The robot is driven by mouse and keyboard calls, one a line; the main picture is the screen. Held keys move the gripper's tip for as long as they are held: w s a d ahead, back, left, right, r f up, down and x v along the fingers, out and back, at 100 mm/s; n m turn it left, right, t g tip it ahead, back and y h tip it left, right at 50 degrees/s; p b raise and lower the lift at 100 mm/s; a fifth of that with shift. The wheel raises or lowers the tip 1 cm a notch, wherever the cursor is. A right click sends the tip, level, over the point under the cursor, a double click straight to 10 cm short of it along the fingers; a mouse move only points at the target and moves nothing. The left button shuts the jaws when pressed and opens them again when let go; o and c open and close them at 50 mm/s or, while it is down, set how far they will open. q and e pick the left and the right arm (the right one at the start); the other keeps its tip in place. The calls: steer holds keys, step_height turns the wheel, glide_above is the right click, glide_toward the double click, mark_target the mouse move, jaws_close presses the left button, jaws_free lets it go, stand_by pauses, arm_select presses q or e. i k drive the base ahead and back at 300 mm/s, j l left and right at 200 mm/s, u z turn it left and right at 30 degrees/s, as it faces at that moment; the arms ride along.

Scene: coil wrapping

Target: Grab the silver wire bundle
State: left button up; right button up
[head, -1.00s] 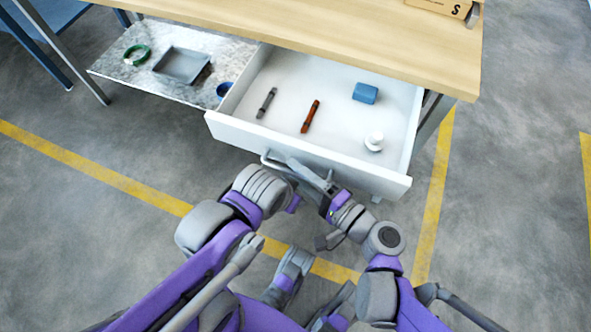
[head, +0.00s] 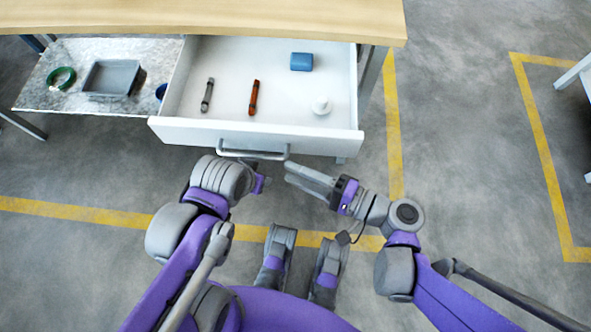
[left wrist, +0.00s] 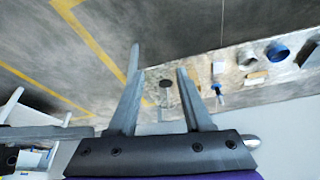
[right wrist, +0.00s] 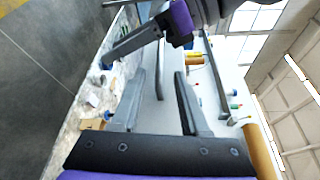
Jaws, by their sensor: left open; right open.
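In the left wrist view, a small silver-grey round thing (left wrist: 246,57), possibly the silver wire bundle, lies on the lower shelf beside a blue ring (left wrist: 278,52). It is too small to be sure. I cannot make out a silver bundle in the head view, where the open drawer covers part of the shelf. My right gripper (head: 294,176) is open and empty, just in front of the drawer and right of its handle (head: 252,154). My left gripper is mostly hidden by its wrist in the head view; the left wrist view (left wrist: 160,68) shows its fingers apart and empty.
The open white drawer (head: 200,130) holds a grey tool, an orange tool, a blue block (head: 301,61) and a white piece. The shelf (head: 42,93) at left bears a green coil (head: 61,78) and a grey tray (head: 112,64).

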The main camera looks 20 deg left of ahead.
mark_target(204, 105)
steer(key=u, duration=1.45)
